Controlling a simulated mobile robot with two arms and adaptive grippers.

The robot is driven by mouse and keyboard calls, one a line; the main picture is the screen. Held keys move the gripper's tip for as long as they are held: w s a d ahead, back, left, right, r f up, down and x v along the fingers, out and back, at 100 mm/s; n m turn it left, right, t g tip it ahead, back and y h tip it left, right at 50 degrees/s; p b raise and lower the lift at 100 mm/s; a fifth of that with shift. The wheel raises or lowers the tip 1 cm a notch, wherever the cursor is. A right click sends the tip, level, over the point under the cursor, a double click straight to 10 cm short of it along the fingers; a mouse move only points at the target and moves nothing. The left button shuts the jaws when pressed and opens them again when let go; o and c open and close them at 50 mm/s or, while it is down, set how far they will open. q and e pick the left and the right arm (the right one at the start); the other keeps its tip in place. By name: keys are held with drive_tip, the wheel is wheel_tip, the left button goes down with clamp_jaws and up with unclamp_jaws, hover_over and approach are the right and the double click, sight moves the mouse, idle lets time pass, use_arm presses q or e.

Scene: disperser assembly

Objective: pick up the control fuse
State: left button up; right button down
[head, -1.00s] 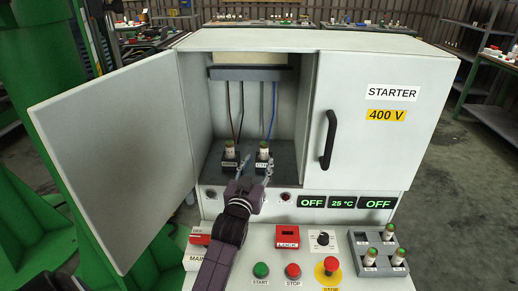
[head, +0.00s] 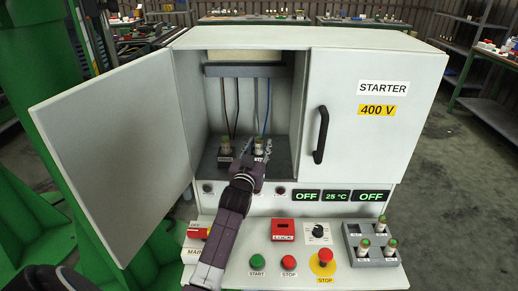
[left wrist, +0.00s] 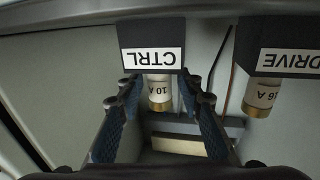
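My left gripper (head: 258,152) is at this fuse. In the left wrist view its fingers are spread, one on each side of the fuse with gaps between. My right gripper is not in view.
The drive fuse (head: 226,146) stands in its holder just left of the control fuse; it reads 16 A in the left wrist view (left wrist: 260,98). The open cabinet door (head: 115,150) is at the left. A rack (head: 375,260) with several fuses sits on the panel at the right.

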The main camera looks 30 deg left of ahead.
use_arm(q)
drive_tip(key=c, duration=0.7)
clamp_jaws()
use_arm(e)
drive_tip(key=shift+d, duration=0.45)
use_arm(q)
drive_tip(key=shift+r, duration=0.1)
wheel_tip(320, 180, up, 20)
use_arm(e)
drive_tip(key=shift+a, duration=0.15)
